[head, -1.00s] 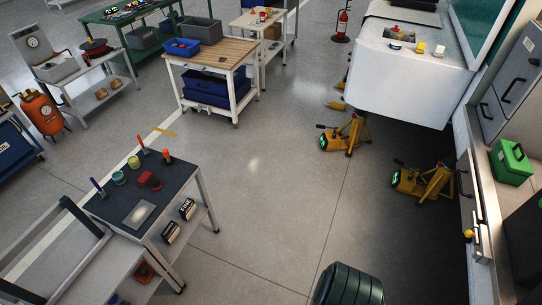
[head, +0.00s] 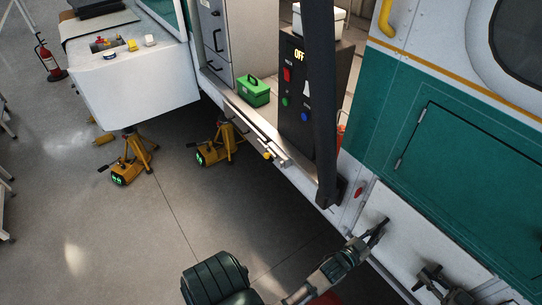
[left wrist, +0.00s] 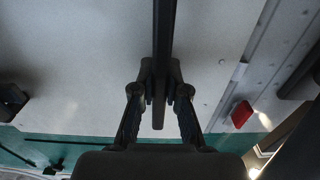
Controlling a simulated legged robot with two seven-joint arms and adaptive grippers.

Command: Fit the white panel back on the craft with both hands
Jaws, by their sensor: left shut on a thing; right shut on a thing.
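The white panel (head: 405,241) is at the lower right of the head view, against or close to the craft's lower side (head: 465,165); I cannot tell whether a gap is left. My left gripper (head: 378,230) is shut on a dark bar-like handle on the panel's left part. In the left wrist view, the fingers (left wrist: 160,95) close around this dark handle (left wrist: 164,40), with the pale panel (left wrist: 80,60) behind. My right gripper (head: 434,280) is shut at the panel's lower right part; what it grips is mostly hidden.
A red lamp (head: 359,191) sits on the craft left of the panel, also in the left wrist view (left wrist: 242,114). A dark post (head: 325,110) stands at the open doorway with a control box (head: 298,105) and green case (head: 254,92). Yellow jacks (head: 130,165) stand on the floor.

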